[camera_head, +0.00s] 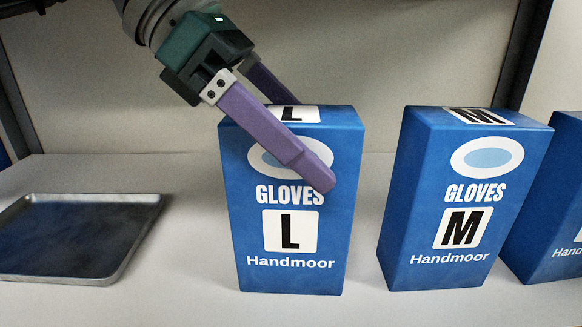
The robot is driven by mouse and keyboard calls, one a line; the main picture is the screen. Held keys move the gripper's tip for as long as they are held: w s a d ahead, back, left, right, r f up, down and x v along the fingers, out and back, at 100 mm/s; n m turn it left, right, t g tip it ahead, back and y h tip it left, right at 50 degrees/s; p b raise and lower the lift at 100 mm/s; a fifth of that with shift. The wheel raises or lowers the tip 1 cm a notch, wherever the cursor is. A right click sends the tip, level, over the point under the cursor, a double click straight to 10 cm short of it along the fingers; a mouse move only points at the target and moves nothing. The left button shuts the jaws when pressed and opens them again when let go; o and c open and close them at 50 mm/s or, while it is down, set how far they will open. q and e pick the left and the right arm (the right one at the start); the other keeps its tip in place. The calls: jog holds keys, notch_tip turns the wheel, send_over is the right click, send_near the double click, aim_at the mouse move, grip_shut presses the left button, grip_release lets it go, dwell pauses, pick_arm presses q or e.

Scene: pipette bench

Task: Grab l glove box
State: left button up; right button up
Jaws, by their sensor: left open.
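The L glove box (258,225) is a blue upright carton with a white L label, standing on the light shelf in the middle of the view. My left gripper (308,142) reaches in from the top left, with its two purple fingers spread apart. One finger slants down across the upper front of the box, over part of its oval opening. The other finger runs to the back of the box top, and its tip is hidden behind the box. I cannot tell whether either finger touches the box. My right gripper is not in view.
A blue M glove box (440,215) stands a short gap to the right, with another blue box (555,215) beside it, cut by the picture edge. A dark metal tray (75,235) lies at left. Bare shelf separates tray and L box.

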pick_arm(q)
jog(key=shift+x, duration=0.9)
jog(key=shift+c, duration=0.2)
grip_shut()
